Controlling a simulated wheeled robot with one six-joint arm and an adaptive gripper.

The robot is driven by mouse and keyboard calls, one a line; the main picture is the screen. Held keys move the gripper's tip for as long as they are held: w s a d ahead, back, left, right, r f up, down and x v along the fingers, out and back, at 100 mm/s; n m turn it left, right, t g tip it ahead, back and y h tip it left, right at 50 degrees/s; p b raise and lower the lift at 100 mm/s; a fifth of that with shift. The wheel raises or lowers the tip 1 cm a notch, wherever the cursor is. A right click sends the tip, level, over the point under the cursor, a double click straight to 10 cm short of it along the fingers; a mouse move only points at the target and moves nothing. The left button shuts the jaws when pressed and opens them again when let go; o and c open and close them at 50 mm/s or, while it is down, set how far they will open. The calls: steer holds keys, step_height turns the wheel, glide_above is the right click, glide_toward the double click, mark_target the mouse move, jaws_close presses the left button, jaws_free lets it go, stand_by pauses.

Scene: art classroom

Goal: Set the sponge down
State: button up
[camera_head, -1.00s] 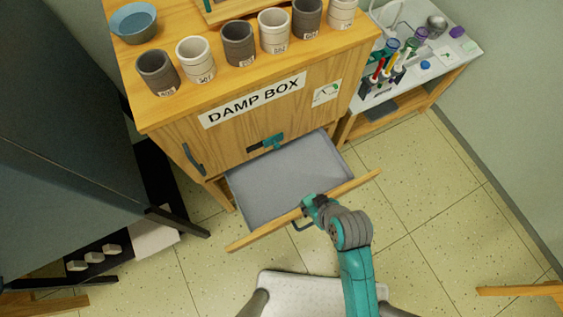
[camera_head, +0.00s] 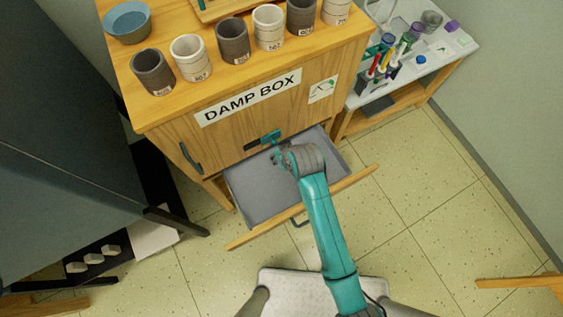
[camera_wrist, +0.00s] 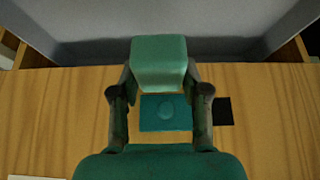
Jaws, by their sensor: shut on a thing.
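My gripper (camera_head: 280,158) is over the open grey drawer (camera_head: 255,196) of the damp box, close to the cabinet's front. In the wrist view my gripper (camera_wrist: 159,85) is shut on a green block, which I take to be the sponge (camera_wrist: 158,58), held between the fingertips. I cannot make out the sponge in the head view. The visible part of the drawer floor looks empty. My arm covers the drawer's right part. A gap between sponge and drawer floor cannot be judged.
The damp box (camera_head: 225,138) has a teal latch (camera_head: 270,138) just above the drawer. Several cups stand on top beside a blue bowl (camera_head: 127,22). The drawer's wooden front (camera_head: 285,215) sticks out over the floor. A side table (camera_head: 437,65) with tools stands at right.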

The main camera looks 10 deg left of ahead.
step_height(320, 180, down, 8)
steer(key=shift+f, duration=0.15)
steer(key=shift+w+a+f, duration=0.1)
steer(key=shift+w+f, duration=0.1)
steer(key=o, duration=1)
steer(key=v, duration=1.2)
